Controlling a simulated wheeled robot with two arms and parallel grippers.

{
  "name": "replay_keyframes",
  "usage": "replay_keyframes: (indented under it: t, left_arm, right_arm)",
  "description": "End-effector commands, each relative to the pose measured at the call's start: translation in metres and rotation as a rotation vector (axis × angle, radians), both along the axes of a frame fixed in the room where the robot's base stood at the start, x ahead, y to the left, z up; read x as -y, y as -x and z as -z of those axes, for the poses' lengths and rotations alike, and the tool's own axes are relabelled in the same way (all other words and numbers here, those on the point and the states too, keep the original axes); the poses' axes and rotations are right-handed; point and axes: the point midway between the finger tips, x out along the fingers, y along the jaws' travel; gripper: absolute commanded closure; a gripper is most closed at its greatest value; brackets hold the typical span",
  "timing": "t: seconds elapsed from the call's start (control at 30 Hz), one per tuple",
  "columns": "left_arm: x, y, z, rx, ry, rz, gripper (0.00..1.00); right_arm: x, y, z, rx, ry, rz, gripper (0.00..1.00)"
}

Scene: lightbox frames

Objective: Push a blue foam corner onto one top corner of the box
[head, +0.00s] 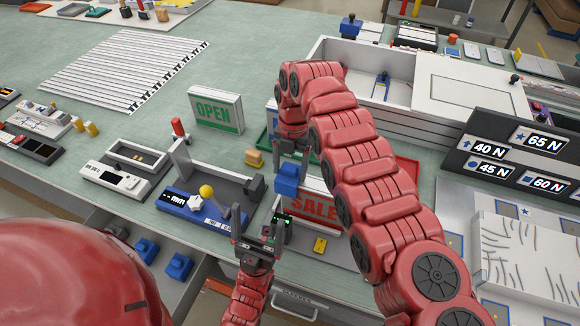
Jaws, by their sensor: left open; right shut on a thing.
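A blue foam corner (287,181) hangs below my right gripper (290,158), which is shut on it. It is held in front of the red SALE lightbox (318,206), partly covering its left end; whether they touch I cannot tell. My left gripper (256,236) is open and empty, lower down, left of the SALE lightbox. Two more blue foam pieces, one at the left (147,250) and one at the right (179,266), lie in the open drawer. Which thing is the task's box is unclear; a green OPEN lightbox (215,110) stands farther back. My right arm hides part of the SALE lightbox.
A grey and blue measuring fixture (205,208) with a yellow knob stands left of my grippers. A white tray (345,52) is behind my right arm. A white wrapped block (528,262) lies right.

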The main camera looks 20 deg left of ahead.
Motion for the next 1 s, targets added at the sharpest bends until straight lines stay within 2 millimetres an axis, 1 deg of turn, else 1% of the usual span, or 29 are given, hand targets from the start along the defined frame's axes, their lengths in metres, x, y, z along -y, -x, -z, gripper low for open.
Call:
replay_keyframes:
  t: [0.93, 0.97, 1.0]
  left_arm:
    - [0.0000, 0.0000, 0.0080, 0.000, 0.000, 0.000, 0.08]
    - [0.0000, 0.0000, 0.0079, 0.000, 0.000, 0.000, 0.08]
    - [0.0000, 0.0001, 0.0075, 0.000, 0.000, 0.000, 0.08]
  right_arm:
    - [0.0001, 0.0000, 0.0043, 0.000, 0.000, 0.000, 0.76]
    - [0.0001, 0.0000, 0.0041, 0.000, 0.000, 0.000, 0.22]
    - [0.0001, 0.0000, 0.0038, 0.000, 0.000, 0.000, 0.15]
